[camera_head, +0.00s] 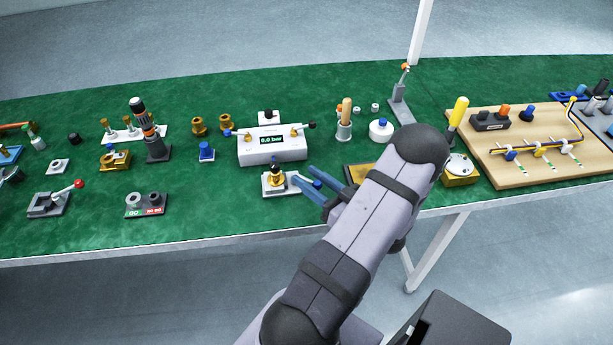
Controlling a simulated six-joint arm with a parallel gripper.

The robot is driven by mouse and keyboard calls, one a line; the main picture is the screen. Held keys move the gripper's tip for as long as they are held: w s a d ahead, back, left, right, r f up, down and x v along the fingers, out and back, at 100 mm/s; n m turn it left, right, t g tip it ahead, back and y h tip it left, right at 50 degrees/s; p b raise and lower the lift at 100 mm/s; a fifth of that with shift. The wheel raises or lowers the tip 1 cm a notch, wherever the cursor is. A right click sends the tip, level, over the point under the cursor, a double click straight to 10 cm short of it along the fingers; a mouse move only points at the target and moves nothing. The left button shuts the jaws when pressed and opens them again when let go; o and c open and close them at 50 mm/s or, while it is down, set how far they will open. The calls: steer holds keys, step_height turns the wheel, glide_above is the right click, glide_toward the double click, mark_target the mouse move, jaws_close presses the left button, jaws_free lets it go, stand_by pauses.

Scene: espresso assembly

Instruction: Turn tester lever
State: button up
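The tester is a white box (272,150) with a display reading "0.0 bar". It has a blue-knobbed end on its left and a black-knobbed end on its right. In front of it, a white-based fixture (268,191) holds a brass and black part. A short lever with a blue tip (317,184) points right from the fixture. My gripper (302,174) has two blue fingers spread apart, reaching in from the right at this lever. The blue tip shows in the gap between the fingers. I cannot tell whether either finger touches it.
My arm hides part of a dark, yellow-edged tray (358,172). A wooden board (540,172) lies further right. Green bench is clear left of the fixture, before the GO/NO GO block (146,211).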

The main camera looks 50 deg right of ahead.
mark_target(321, 187)
steer(key=shift+s+a+b, duration=0.2)
steer(key=shift+s+b, duration=0.05)
steer(key=shift+s, duration=1.25)
steer(key=shift+s+a+b, duration=0.2)
steer(key=shift+s, duration=1.25)
steer(key=shift+c, duration=0.6)
